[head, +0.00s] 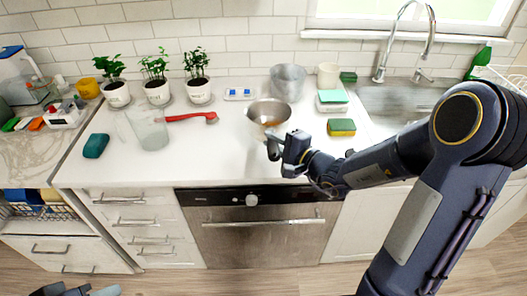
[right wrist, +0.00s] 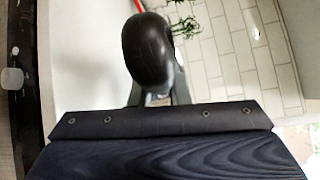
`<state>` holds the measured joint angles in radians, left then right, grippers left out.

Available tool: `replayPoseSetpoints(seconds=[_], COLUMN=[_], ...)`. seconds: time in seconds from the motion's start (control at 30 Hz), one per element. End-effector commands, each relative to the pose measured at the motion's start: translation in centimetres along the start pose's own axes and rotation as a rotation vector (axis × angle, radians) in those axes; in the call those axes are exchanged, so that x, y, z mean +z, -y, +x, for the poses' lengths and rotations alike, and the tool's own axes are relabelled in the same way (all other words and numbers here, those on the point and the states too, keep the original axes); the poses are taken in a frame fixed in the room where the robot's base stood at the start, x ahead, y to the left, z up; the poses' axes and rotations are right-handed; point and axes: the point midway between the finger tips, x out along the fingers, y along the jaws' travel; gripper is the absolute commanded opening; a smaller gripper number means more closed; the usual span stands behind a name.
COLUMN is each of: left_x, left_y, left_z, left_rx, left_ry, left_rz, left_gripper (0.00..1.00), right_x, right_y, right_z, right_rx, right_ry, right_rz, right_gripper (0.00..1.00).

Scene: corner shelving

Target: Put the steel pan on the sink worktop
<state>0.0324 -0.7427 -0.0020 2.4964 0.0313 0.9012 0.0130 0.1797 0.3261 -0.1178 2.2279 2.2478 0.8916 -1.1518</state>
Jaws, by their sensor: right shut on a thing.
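The steel pan (head: 268,108) is a shallow round metal vessel over the middle of the white worktop. My right gripper (head: 276,147) reaches in from the right and is shut on its handle, near the worktop's front edge. In the right wrist view a rounded black handle end (right wrist: 148,48) shows at the jaws. Whether the pan touches the worktop or hangs just above it, I cannot tell. The sink (head: 398,100) is at the right, partly behind my right arm. A dark part of my left arm shows at the bottom left; its jaws are not clear.
Behind the pan stands a grey metal pot (head: 287,80). A yellow-green sponge (head: 341,127) lies to its right, a red brush (head: 192,117) and clear jug (head: 148,127) to its left. Potted plants (head: 157,92) line the wall. The worktop's front left is mostly bare.

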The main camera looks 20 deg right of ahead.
Motion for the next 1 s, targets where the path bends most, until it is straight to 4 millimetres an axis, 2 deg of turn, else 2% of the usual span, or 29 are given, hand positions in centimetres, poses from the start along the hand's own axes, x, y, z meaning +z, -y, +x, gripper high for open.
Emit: replayPoseSetpoints(seconds=[0.1, 0.4, 0.6, 1.0], left_x=[-0.1, -0.2, -0.2, 0.0], left_y=[-0.1, -0.2, -0.2, 0.0], left_z=[-0.2, -0.4, -0.4, 0.0], left_rx=[0.000, 0.000, 0.000, 0.000], left_ry=[0.000, 0.000, 0.000, 0.000], left_rz=[0.000, 0.000, 0.000, 0.000], left_gripper=[0.36, 0.36, 0.36, 0.36], right_x=[-0.2, -0.6, -1.4, -1.5], right_y=[-1.6, -3.5, -6.0, -6.4], right_z=[1.9, 4.0, 4.2, 4.2], right_rx=[-0.001, -0.002, -0.003, -0.006], right_ry=[0.004, 0.003, 0.002, 0.002], right_rz=[0.000, -0.001, -0.001, -0.003], right_gripper=[0.00, 0.00, 0.00, 0.00])
